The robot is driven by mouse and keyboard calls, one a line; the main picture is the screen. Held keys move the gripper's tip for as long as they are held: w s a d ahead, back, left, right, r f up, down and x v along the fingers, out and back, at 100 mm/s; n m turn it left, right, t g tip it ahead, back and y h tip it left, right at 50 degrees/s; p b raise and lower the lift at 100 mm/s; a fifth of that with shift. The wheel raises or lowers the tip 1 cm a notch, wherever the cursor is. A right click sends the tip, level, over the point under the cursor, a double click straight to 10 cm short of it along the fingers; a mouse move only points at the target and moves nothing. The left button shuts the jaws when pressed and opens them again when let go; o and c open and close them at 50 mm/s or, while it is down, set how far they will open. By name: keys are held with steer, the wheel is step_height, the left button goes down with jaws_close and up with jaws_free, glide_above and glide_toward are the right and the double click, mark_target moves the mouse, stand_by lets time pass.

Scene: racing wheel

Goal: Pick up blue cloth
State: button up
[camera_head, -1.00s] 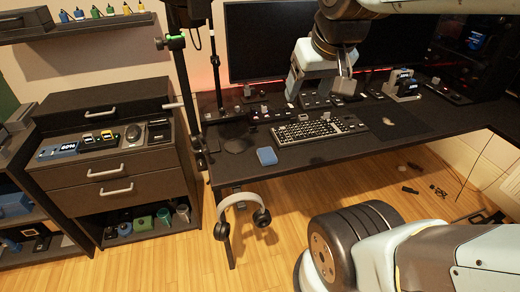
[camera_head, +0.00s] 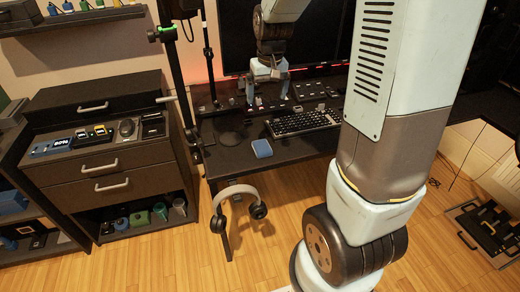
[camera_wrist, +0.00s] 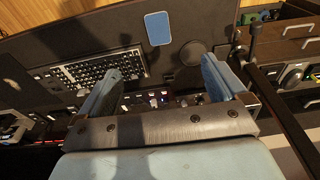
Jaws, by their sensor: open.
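The blue cloth (camera_head: 262,148) is a small folded blue square lying flat on the black desk near its front edge, left of the keyboard. In the wrist view the blue cloth (camera_wrist: 158,28) shows beyond the fingers, near the top middle. My gripper (camera_head: 268,92) hangs over the rear part of the desk, behind and above the cloth, pointing down. Its two light-blue fingers are wide apart with nothing between them, as the wrist view (camera_wrist: 160,80) also shows. The cloth is apart from the gripper.
A keyboard (camera_head: 303,123) lies right of the cloth. A round dark pad (camera_head: 229,138) lies to its left. A black stand pole (camera_head: 184,90) rises at the desk's left end. Headphones (camera_head: 240,200) hang at the front edge. Small devices line the desk's rear, before the monitor (camera_head: 285,38).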

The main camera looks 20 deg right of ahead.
steer(key=w+f+g, duration=0.2)
steer(key=w+f, duration=0.4)
steer(key=f, duration=0.5)
glide_above(262, 146)
steer(key=f, duration=0.8)
steer(key=shift+a+f, duration=0.35)
steer(key=shift+f, duration=0.05)
steer(key=shift+d+f, duration=0.2)
steer(key=shift+f, duration=1.15)
steer(key=shift+d+f, duration=0.15)
steer(key=shift+f, duration=1.15)
steer(key=c, duration=1.2)
steer(key=shift+r, duration=0.1)
